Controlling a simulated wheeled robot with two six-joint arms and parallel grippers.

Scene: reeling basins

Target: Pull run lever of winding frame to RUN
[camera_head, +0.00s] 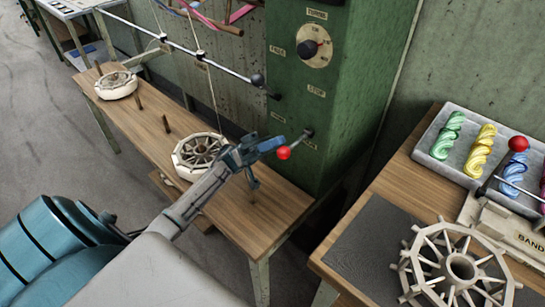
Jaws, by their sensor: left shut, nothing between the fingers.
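The green cabinet (345,70) of the winding frame stands at the back centre. The run lever (296,143) on its front ends in a red ball (283,153), which points down and to the left from its pivot. My right gripper is not in view.
A wooden bench (150,130) with two white reels (200,152) and pegs lies left of the cabinet, under a thin rod. At right, a table (395,185) holds a grey tray (437,157) of coloured skeins, a large spoked reel (458,265) and another red-balled lever (518,144).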

